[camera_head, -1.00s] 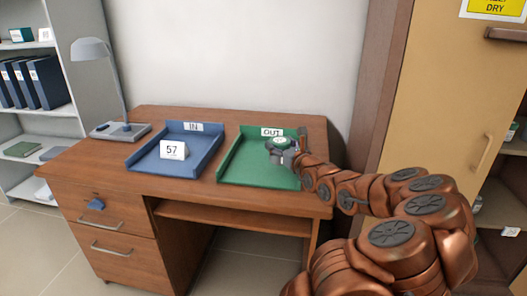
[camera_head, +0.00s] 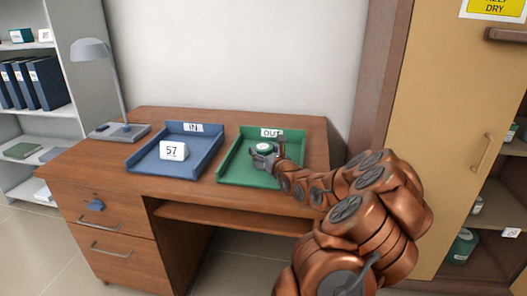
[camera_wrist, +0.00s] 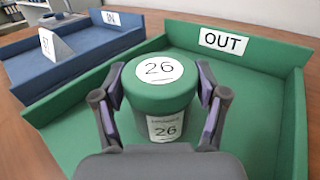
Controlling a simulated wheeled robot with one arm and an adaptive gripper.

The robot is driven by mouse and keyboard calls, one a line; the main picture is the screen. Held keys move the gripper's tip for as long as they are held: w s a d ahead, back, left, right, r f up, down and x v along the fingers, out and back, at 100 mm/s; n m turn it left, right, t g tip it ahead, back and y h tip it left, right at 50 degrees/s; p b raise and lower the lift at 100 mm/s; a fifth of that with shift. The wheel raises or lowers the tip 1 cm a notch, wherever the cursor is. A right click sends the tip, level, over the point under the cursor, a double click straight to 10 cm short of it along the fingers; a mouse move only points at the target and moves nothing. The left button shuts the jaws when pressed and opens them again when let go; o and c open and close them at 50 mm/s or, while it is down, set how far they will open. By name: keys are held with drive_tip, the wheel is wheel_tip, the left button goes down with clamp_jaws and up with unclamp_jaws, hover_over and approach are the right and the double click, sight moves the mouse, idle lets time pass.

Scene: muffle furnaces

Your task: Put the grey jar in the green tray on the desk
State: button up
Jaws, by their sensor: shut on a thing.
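My gripper (camera_head: 266,158) is shut on a jar (camera_head: 263,147) over the green tray (camera_head: 235,178), which is marked OUT.
A blue tray (camera_head: 203,162) marked IN, holding a white card (camera_head: 173,150) reading 57, is left of the green tray on the wooden desk (camera_head: 110,160). A grey lamp (camera_head: 95,48) stands at the desk's left. A cabinet (camera_head: 440,130) with an open shelf section is at right.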

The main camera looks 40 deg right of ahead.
drive_tip(key=shift+f, duration=0.15)
drive_tip(key=o, duration=1.4)
drive_tip(key=shift+r, duration=0.2)
drive_tip(key=shift+v, duration=6)
